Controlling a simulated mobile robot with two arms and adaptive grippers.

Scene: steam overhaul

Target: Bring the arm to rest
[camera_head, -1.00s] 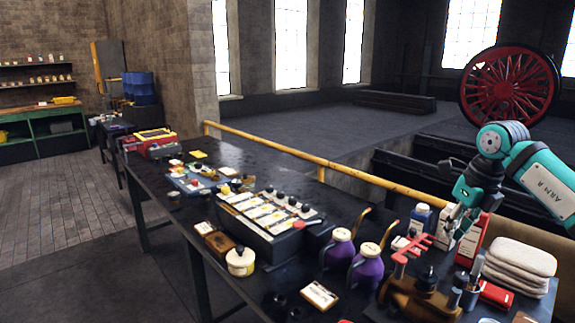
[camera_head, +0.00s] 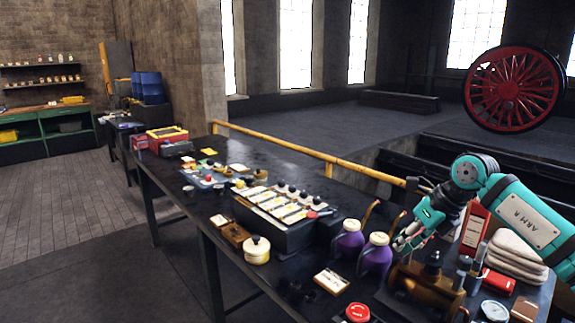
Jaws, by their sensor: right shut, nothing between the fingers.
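My right arm (camera_head: 525,218), teal and black, comes in from the right side of the head view. My right gripper (camera_head: 404,244) is shut and empty. My left gripper does not show.
The bench (camera_head: 222,255) holds a block of labelled compartments (camera_head: 275,215), purple oil cans (camera_head: 375,255), a cream pot (camera_head: 256,250), folded cloths (camera_head: 515,256), a red button (camera_head: 357,313) and a gauge (camera_head: 494,311). A yellow rail (camera_head: 300,153) runs behind it.

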